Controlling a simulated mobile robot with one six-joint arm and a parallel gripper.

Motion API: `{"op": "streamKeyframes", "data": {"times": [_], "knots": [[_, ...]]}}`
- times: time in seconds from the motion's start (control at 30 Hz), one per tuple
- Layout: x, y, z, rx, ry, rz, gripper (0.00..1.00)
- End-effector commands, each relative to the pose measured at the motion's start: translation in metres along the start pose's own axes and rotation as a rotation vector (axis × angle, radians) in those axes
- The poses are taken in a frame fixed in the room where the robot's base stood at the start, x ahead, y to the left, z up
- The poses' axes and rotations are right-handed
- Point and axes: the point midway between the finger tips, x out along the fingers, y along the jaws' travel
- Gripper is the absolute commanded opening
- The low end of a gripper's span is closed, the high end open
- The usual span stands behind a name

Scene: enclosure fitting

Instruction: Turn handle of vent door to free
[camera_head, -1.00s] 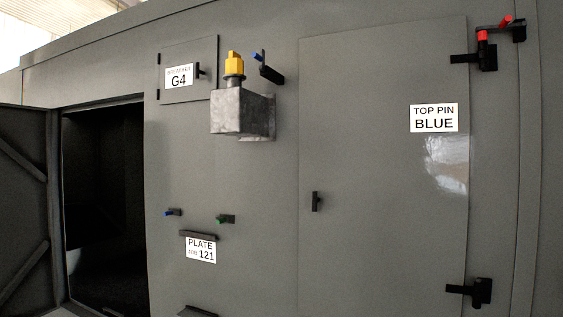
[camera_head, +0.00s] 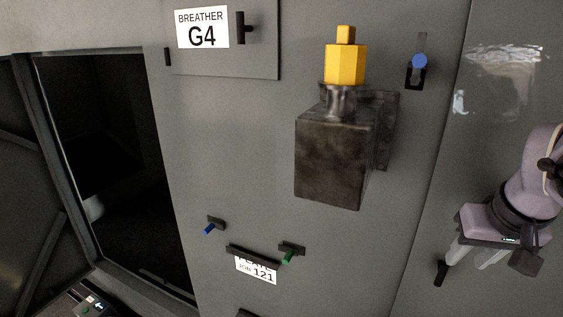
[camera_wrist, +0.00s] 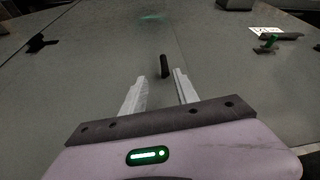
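A short black bar handle (camera_head: 441,272) is on the large grey door (camera_head: 505,110), near its left edge. No label naming a vent shows now, so I take this as the vent door's handle. In the wrist view the handle (camera_wrist: 164,66) stands upright in the picture. My gripper (camera_head: 465,264) is at the right of the head view, with its fingertips close to the handle. In the wrist view my gripper (camera_wrist: 159,79) is open, and the handle appears between the fingertips and slightly beyond them. I cannot tell whether either finger touches it.
A dark box with a yellow cap (camera_head: 346,65) juts out left of the door. A breather hatch (camera_head: 259,50) is above left, and a dark opening (camera_head: 110,150) is far left. Small blue and green pins (camera_head: 288,257) are low down.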

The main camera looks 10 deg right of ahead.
Motion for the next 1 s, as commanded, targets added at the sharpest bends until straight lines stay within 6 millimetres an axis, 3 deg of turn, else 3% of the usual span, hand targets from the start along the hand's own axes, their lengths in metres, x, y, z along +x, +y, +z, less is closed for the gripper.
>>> {"op": "streamKeyframes", "data": {"times": [0.1,0.33,0.5,0.8,1.0], "knots": [[0.035,-0.001,0.001,0.000,-0.004,-0.003,0.36],[0.083,-0.001,0.001,0.002,-0.003,-0.002,0.36],[0.099,-0.001,0.000,0.001,-0.001,-0.001,0.36],[0.101,-0.001,0.000,0.001,0.001,0.000,0.36],[0.101,-0.001,0.000,0.001,0.001,0.000,0.00]]}}
